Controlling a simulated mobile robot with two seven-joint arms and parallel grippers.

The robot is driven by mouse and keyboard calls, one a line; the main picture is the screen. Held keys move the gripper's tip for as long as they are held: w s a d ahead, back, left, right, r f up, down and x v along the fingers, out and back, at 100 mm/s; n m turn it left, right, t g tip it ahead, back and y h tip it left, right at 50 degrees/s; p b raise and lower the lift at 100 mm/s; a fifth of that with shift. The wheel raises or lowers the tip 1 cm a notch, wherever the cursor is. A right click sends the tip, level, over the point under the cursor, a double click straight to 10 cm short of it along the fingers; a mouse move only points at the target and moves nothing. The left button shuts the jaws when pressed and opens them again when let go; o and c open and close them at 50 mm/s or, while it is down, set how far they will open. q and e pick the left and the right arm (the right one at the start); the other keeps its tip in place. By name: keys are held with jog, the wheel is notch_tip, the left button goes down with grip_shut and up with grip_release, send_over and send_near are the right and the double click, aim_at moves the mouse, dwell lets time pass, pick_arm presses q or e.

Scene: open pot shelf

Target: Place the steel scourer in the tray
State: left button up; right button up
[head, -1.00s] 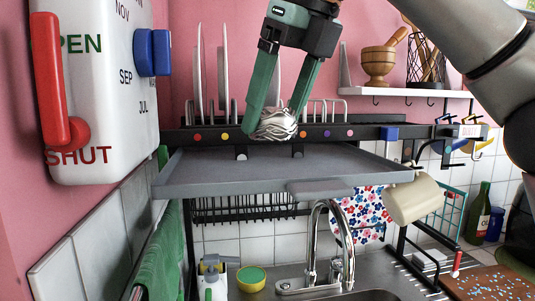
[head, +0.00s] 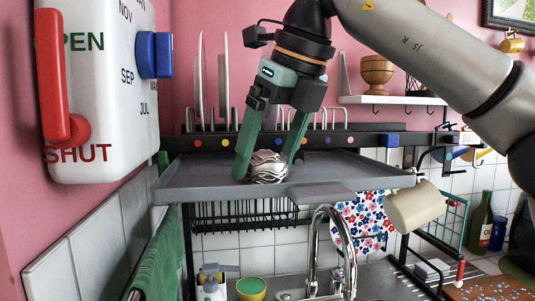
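The steel scourer (head: 268,167), a silvery ball of wavy strands, sits on the grey tray (head: 205,178) in the middle of the head view, near the tray's front edge. My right gripper (head: 268,166) reaches down from above with its two green fingers, one on each side of the scourer. The fingers look slightly spread, with the tips down close to the tray surface. Any gap between fingers and scourer is very small. My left gripper is not in view.
A dark rail with coloured dots (head: 345,141) and a plate rack stand behind the tray. A white box with a red lever (head: 52,80) stands at the left. A cream mug (head: 413,207) hangs at the tray's right. The tap (head: 330,240) rises below. The tray's right side is clear.

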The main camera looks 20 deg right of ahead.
jog(key=shift+o, duration=0.6)
jog(key=shift+r, duration=0.1)
jog(key=shift+r, duration=0.25)
jog(key=p+v, duration=0.4)
jog(key=v, duration=0.7)
jog(key=shift+s+r, duration=0.25)
jog(key=shift+r, duration=0.1)
